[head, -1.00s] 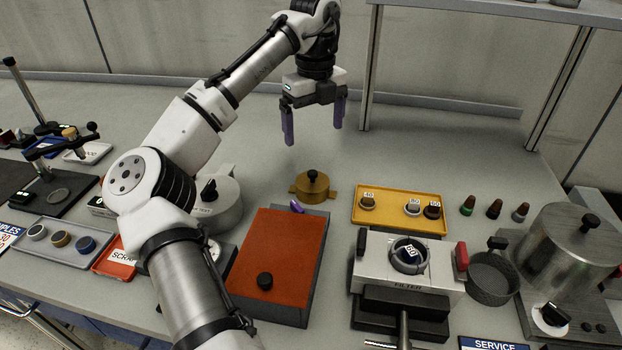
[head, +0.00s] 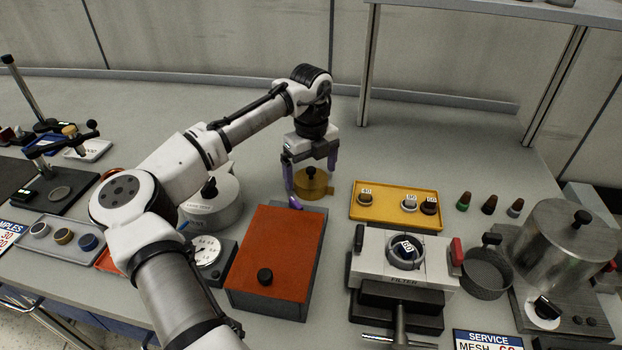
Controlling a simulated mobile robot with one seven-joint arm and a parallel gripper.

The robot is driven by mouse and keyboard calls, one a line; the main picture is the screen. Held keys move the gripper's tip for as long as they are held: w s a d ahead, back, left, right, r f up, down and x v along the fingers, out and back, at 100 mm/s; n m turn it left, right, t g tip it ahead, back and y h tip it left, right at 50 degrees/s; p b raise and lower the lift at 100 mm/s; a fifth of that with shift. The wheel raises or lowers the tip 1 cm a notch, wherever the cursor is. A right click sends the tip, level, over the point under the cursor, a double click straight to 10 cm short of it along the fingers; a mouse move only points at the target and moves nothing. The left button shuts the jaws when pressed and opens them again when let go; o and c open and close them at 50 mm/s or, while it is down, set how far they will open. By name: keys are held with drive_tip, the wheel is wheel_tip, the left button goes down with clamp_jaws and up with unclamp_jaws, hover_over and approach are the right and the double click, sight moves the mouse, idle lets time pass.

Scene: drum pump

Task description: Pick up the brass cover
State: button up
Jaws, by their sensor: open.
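The brass cover (head: 314,188) is a round, low, gold piece with a dark knob on top. It sits on the grey bench behind the orange-topped box. My gripper (head: 311,178) is open and points down over the cover. Its purple fingers are on the left and right of the dark knob, at about the height of the cover in the picture. I cannot tell whether they touch it. Part of the cover's back is hidden by the gripper.
An orange-topped box (head: 277,250) stands just in front of the cover. A yellow tray (head: 385,220) with several numbered plugs is to the right. A filter unit (head: 400,262) and a steel pot (head: 562,240) stand further right. A round grey device (head: 212,207) is to the left.

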sight(311, 168)
drive_tip(key=shift+c, duration=0.5)
drive_tip(key=c, duration=1.1)
wheel_tip(311, 168, up, 23)
drive_tip(key=p, duration=0.5)
drive_tip(key=shift+p, duration=0.35)
drive_tip(key=shift+s+f, duration=0.1)
drive_tip(key=shift+s, duration=0.05)
